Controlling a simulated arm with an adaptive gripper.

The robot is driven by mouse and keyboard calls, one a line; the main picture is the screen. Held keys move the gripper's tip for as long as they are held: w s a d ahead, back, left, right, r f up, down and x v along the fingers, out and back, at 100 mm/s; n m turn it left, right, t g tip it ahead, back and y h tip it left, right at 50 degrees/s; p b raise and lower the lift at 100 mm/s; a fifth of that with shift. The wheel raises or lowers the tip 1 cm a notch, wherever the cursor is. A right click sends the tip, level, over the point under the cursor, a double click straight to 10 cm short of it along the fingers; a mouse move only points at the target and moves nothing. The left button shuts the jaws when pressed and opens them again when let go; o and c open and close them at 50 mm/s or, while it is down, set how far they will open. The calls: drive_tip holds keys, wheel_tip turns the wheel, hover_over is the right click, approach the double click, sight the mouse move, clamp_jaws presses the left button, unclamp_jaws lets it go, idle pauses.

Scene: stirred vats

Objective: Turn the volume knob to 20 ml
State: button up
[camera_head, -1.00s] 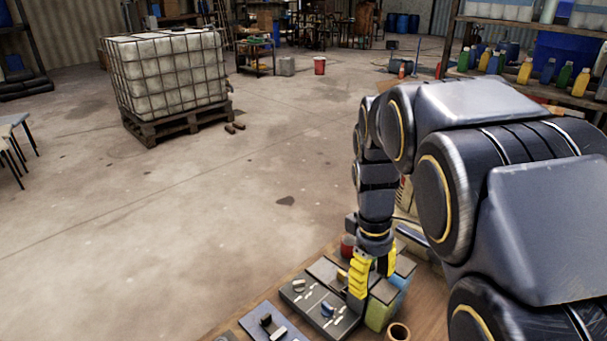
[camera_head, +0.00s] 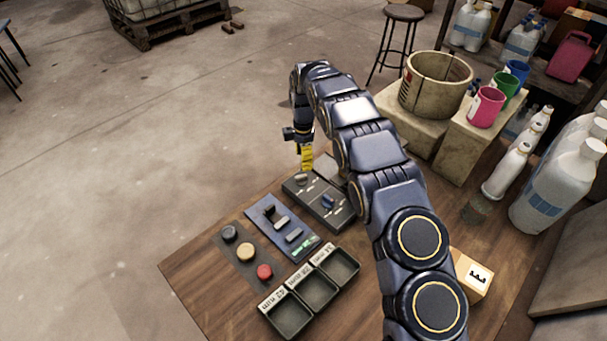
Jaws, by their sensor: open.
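A dark control panel (camera_head: 338,217) lies on the wooden table. It carries a pale grey knob (camera_head: 301,179) at its far left part and a blue knob (camera_head: 328,201) nearer its middle, with white marks around them. The lettering is too small to read, so I cannot tell which one is the volume knob or where it points. My gripper (camera_head: 306,168), with yellow fingers, is open and points down just behind the pale grey knob. I cannot tell whether it touches the knob. My arm hides part of the panel's right surroundings.
A blue panel with sliders (camera_head: 265,213), three round buttons (camera_head: 245,251) and black trays (camera_head: 318,292) lie nearer. Beige boxes (camera_head: 462,150), a large bucket (camera_head: 437,82), coloured cups (camera_head: 486,107) and white bottles (camera_head: 512,168) stand right. Open floor lies left.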

sight(303, 176)
wheel_tip(303, 176, down, 7)
drive_tip(key=shift+f, duration=0.1)
idle(0.3)
clamp_jaws()
